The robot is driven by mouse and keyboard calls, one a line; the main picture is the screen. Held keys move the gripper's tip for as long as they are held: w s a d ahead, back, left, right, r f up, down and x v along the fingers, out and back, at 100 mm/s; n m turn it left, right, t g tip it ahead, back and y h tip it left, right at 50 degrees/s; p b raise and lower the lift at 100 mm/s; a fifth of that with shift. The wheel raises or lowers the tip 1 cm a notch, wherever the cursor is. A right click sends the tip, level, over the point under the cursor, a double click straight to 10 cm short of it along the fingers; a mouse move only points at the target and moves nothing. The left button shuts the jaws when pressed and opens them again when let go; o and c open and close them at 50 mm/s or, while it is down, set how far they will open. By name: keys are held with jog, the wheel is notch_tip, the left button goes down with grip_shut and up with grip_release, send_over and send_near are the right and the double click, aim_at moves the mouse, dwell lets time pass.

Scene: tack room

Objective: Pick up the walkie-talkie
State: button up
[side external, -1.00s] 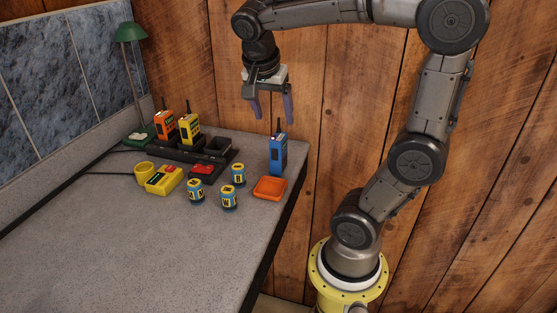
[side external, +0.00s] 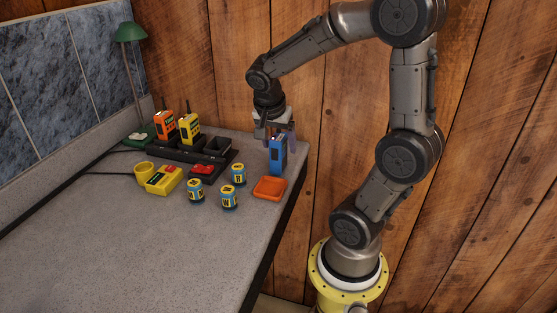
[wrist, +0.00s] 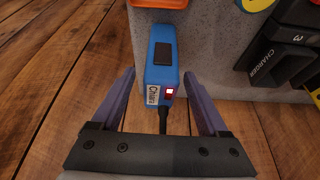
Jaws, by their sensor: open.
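A blue walkie-talkie (side external: 277,156) stands upright near the right edge of the counter. In the wrist view its blue body (wrist: 161,60) and black antenna show between the two fingers of my gripper (wrist: 165,80). In the side view my gripper (side external: 281,138) is open and low around the upper part of the walkie-talkie. There is a gap between each finger and the body in the wrist view. An orange walkie-talkie (side external: 165,126) and a yellow one (side external: 189,129) stand upright in the black charger at the back.
An orange tray (side external: 269,188) lies just in front of the blue walkie-talkie. The charger (side external: 167,151), several small blue-and-yellow cylinders (side external: 229,199) and a yellow box (side external: 163,180) are to the left. The counter (side external: 130,245) is clear at the front.

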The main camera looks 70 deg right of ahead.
grip_shut()
dwell(0.3)
dwell(1.1)
